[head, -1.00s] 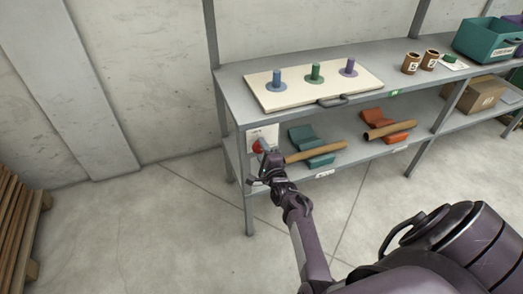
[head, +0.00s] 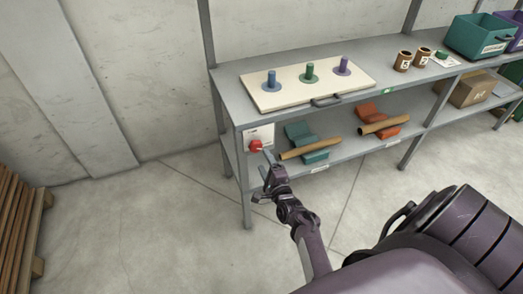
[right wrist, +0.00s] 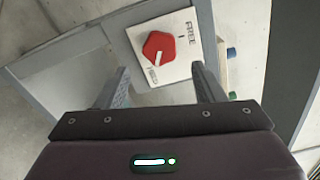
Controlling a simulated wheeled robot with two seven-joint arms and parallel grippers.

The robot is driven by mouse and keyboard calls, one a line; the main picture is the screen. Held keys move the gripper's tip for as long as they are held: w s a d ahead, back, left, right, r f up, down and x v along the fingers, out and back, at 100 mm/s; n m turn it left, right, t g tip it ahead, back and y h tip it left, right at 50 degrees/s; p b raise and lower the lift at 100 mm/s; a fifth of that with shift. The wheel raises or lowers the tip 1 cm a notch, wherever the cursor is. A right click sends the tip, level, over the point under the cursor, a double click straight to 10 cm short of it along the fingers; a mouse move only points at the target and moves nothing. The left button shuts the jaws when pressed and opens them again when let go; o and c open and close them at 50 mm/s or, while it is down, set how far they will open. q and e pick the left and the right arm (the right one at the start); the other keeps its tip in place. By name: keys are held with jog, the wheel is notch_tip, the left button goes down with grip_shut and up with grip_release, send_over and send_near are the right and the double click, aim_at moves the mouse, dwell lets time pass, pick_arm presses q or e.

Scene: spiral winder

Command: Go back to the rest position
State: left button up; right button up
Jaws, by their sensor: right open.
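My right gripper (head: 266,166) is in front of the left end of the shelf unit, just below and to the right of a red knob (head: 256,146). Its two fingers are apart with nothing between them. In the right wrist view the gripper (right wrist: 160,74) is open, and the red knob (right wrist: 159,45) is ahead of it, clear of both fingers. The knob sits on a white plate (right wrist: 187,68) marked FREE and HELD. Its white pointer is turned toward HELD. My left gripper is not in view.
The grey shelf unit (head: 235,106) bears a cream board (head: 290,96) with three coloured pegs. Below, brown tubes (head: 310,149) lie on teal and orange cradles. Cups and bins stand at the right. A wooden pallet (head: 12,225) is at the left; the floor between is clear.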

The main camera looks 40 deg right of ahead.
jog(key=shift+s, duration=0.3)
jog(key=s+a+f+n+g+y, duration=0.25)
jog(key=a+f+n, duration=0.2)
jog(key=f, duration=0.35)
jog(key=s+a+f+n+g+y, duration=0.25)
jog(key=a+f+n, duration=0.2)
jog(key=f, duration=0.25)
jog(key=s+a+f+n+g, duration=0.3)
jog(key=s+f, duration=0.5)
jog(key=s, duration=0.4)
jog(key=s+a+f+n+g, duration=0.3)
jog(key=s+f+n+g, duration=0.2)
jog(key=s, duration=0.8)
notch_tip(320, 180, down, 5)
jog(key=n, duration=0.3)
jog(key=shift+a+r, duration=0.2)
jog(key=shift+a, duration=0.2)
jog(key=s+f+n+g, duration=0.1)
jog(key=s+n, duration=0.1)
jog(key=s, duration=0.2)
jog(key=s+d+f+n+g, duration=0.1)
jog(key=s+n, duration=0.1)
jog(key=s, duration=0.3)
jog(key=s+d+f+n+g, duration=0.1)
jog(key=s, duration=0.3)
jog(key=shift+s+f+n+h, duration=0.15)
jog(key=shift+s+n+h, duration=0.15)
jog(key=shift+s+n, duration=0.1)
